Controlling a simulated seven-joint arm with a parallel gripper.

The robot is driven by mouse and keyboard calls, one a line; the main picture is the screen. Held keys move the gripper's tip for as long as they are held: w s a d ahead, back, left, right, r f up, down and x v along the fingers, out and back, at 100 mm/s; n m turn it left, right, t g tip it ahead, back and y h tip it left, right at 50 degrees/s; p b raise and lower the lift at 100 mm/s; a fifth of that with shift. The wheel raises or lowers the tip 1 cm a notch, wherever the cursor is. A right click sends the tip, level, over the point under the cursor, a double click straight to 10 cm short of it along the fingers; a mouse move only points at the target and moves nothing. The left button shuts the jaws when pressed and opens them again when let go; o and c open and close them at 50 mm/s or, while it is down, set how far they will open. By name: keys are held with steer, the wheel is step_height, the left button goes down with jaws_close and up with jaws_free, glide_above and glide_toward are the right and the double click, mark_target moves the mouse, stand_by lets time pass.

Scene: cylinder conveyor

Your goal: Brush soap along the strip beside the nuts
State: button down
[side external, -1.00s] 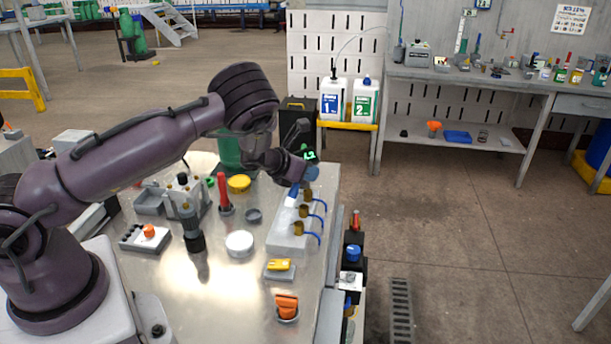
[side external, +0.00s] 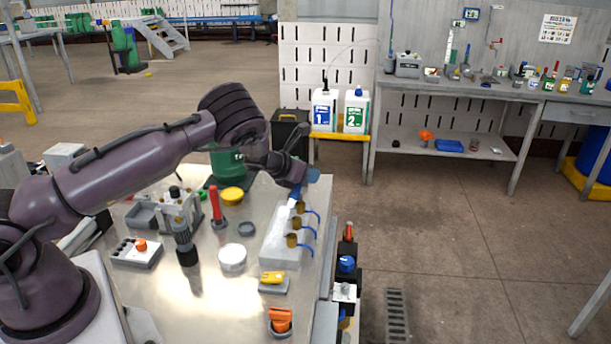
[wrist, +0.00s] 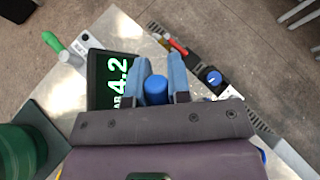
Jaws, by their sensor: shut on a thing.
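My gripper (side external: 305,182) is at the far end of the pale block (side external: 272,252), above its surface. In the wrist view, its two blue fingers (wrist: 161,72) are shut on a blue cylindrical handle (wrist: 156,90). The handle's lower end is hidden there. In the side view a small pale-blue piece shows below the fingers; I cannot tell whether it touches the block. Brass nuts (side external: 296,223) with blue curved tubes stand along the block's right side. The strip beside them is pale, and I cannot make out any soap on it.
A green cylinder (side external: 227,165), a yellow lid (side external: 232,196), a red-handled tool (side external: 215,204) and a white round tub (side external: 232,258) stand left of the block. The table edge is close on the right.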

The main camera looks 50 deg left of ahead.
steer(key=shift+y, duration=0.3)
steer(key=shift+s+d+r, duration=0.1)
steer(key=shift+s+d, duration=0.4)
steer(key=shift+s, duration=0.35)
steer(key=shift+s+d+r, duration=0.1)
steer(key=shift+s+d, duration=0.4)
steer(key=shift+s, duration=0.4)
steer(key=shift+s+d+r, duration=0.1)
steer(key=shift+s+d, duration=0.4)
steer(key=shift+s, duration=0.35)
steer(key=shift+s+d+f, duration=0.15)
steer(key=shift+s+d, duration=3)
steer(key=shift+d, duration=0.05)
step_height(320, 180, up, 6)
step_height(320, 180, up, 3)
